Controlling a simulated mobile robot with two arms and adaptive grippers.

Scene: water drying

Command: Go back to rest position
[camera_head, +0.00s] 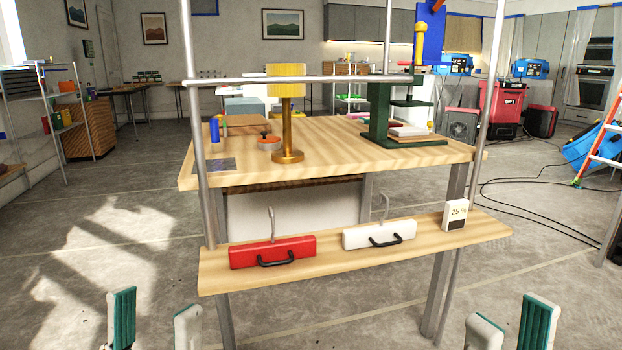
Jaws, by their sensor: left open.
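My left gripper (155,325) shows at the bottom left, with a teal-padded finger and a pale finger set well apart. It is open and nothing shows between the fingers. My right gripper (511,328) shows at the bottom right in much the same pose, also open and empty. Both point upward in the picture, in front of and apart from the wooden bench (330,160) and its lower shelf (340,254). The arms behind the fingers are out of the picture.
The lower shelf holds a red block with a black handle (272,252), a white one (379,234) and a small "25 %" display (455,215). A brass stand (287,130) and green press (379,115) stand on the bench. Metal posts rise around it.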

